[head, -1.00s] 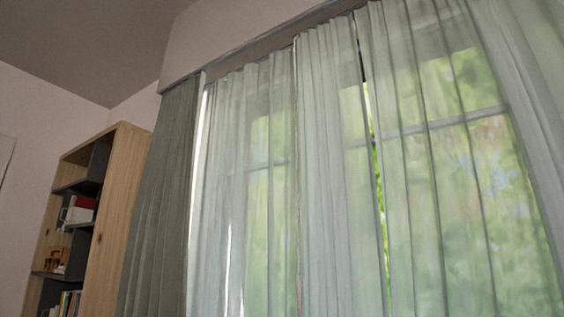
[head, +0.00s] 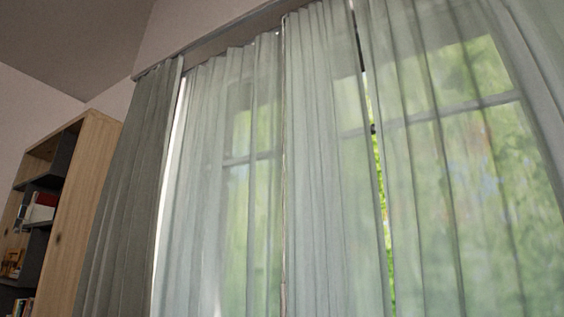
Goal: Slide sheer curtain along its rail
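Sheer pale curtain panels hang over a large window in the head view. One sheer panel (head: 225,170) covers the left part, another (head: 325,160) hangs in tighter folds at the middle, and a third (head: 450,170) covers the right part. A narrow bright gap (head: 377,165) separates the middle and right panels. The curtain rail (head: 215,38) runs along the top, sloping up to the right in the picture. The lower ends of the curtains are out of frame. Neither of my grippers is in view.
A thicker grey curtain (head: 125,195) hangs at the left end of the rail. A wooden bookshelf (head: 85,200) with books (head: 42,207) stands left of it. Green foliage shows through the window. The floor is out of view.

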